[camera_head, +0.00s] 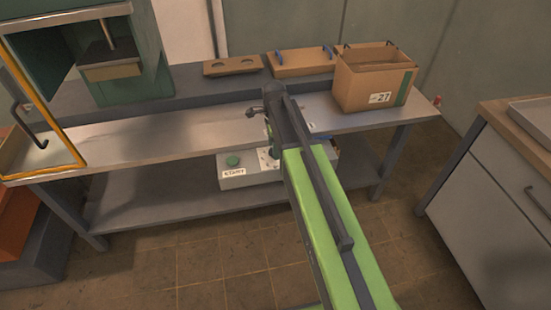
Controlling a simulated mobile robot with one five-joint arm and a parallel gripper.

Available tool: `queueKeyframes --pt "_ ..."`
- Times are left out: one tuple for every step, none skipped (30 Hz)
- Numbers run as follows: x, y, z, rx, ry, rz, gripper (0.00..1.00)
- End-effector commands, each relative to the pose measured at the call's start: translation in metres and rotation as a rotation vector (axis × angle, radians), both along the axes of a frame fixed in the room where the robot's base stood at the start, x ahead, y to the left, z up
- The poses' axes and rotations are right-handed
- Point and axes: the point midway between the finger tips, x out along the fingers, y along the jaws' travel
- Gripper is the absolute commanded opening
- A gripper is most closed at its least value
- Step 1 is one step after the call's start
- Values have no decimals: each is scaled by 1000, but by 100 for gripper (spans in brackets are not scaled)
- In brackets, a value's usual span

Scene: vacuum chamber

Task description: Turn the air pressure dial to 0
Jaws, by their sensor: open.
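A grey control box (250,178) sits on the lower shelf under the bench, with a green button (233,161) and a label that appears to read START. A pale panel with dark marks (266,158) shows on the box right beside my arm. It may belong to the air pressure dial, but its reading is too small to tell, and my arm hides part of the box. My gripper (256,112) is open and seems empty, at the far end of my green arm, around the bench's front edge and above the box in the picture.
The metal bench (150,140) carries a green chamber with an open yellow-framed door (70,165) at left. A cardboard box (360,90), a wooden tray (300,66) and a board with two holes (232,66) stand at the back. A cabinet (490,190) is at right. Tiled floor is clear in front.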

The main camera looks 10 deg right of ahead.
Motion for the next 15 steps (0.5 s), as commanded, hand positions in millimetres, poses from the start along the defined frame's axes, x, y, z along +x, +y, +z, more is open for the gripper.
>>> queueKeyframes --pt "0 0 -11 0 0 0 61" --pt "0 0 -12 0 0 0 61" --pt "0 0 -13 0 0 0 61" --pt "0 0 -13 0 0 0 61" --pt "0 0 -12 0 0 0 61" --pt "0 0 -12 0 0 0 61" --pt "0 0 -11 0 0 0 61" --pt "0 0 -11 0 0 0 61" --pt "0 0 -11 0 0 0 61" --pt "0 0 -11 0 0 0 61" --pt "0 -1 -11 0 0 -1 58" --pt "0 -1 -11 0 0 -1 53" --pt "0 -1 -11 0 0 -1 49" --pt "0 -1 -11 0 0 -1 45" --pt "0 -1 -11 0 0 -1 40"
